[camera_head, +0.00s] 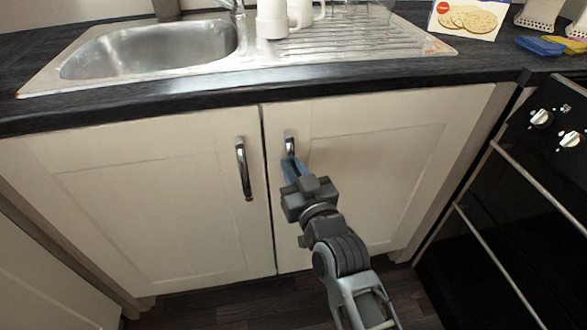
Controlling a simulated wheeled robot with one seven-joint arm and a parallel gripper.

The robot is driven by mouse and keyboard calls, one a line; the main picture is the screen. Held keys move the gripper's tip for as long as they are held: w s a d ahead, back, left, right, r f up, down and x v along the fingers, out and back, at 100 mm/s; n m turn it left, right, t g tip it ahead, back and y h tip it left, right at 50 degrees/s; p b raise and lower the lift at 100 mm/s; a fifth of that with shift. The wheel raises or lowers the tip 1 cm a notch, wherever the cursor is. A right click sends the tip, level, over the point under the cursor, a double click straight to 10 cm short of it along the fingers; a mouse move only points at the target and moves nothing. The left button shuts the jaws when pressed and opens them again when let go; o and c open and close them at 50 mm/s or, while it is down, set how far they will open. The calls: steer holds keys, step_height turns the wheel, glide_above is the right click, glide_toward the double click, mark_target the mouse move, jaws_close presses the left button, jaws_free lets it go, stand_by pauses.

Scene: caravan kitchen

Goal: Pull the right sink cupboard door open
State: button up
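The right sink cupboard door (385,150) is a cream panel below the sink. It looks closed, level with the left sink cupboard door (130,200). Its chrome handle (289,144) is upright near the door's left edge, and only its top shows. My gripper (291,166) is at this handle, with its blue fingers over the lower part. The fingers and my wrist hide the rest of the handle. I cannot tell whether the fingers are closed on it. The left door has a similar chrome handle (243,168), standing clear of my gripper.
A dark worktop (200,97) with a steel sink (150,50) overhangs the doors. White mugs (272,20) and a cracker box (467,17) stand on top. A black oven (530,190) with rails and knobs is close on the right. Some dark floor (235,302) shows in front.

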jaws_close()
stand_by(0.9)
steer(key=shift+s+f, duration=0.1)
